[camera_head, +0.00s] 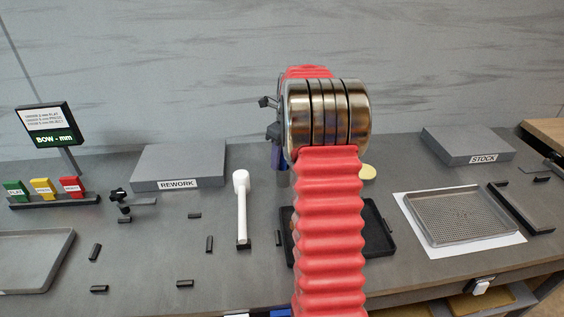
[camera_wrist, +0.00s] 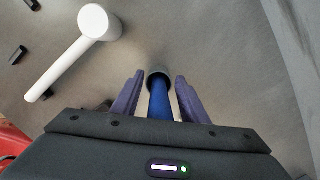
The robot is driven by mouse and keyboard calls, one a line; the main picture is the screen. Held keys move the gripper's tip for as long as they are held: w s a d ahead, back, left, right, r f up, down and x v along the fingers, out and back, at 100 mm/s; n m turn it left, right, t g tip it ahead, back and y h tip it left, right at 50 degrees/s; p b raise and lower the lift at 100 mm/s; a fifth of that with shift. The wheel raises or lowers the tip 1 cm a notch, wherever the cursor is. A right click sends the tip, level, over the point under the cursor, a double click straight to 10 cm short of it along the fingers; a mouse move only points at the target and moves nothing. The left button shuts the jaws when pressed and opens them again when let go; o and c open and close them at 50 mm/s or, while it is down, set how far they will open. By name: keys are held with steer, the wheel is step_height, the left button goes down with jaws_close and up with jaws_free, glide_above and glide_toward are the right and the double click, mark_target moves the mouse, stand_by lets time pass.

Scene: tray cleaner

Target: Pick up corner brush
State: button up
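In the wrist view, a blue handle (camera_wrist: 160,103) with a dark grey round end (camera_wrist: 158,76) stands between the two purple fingers of my gripper (camera_wrist: 159,90). I take it to be the corner brush, but no bristles show. The fingers are open, with a narrow gap on each side of the handle. In the head view, my gripper (camera_head: 278,155) is low over the back of the bench, largely hidden by my red arm. A white mallet-shaped tool (camera_head: 241,205) lies left of it and also shows in the wrist view (camera_wrist: 72,58).
A black tray (camera_head: 386,243) lies partly behind my arm, with a yellow round thing (camera_head: 367,172) behind it. A mesh tray (camera_head: 465,236) is at right. REWORK (camera_head: 180,165) and STOCK (camera_head: 467,143) blocks stand behind. Small black blocks dot the left bench.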

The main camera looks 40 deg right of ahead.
steer(key=shift+c, duration=0.4)
jaws_close()
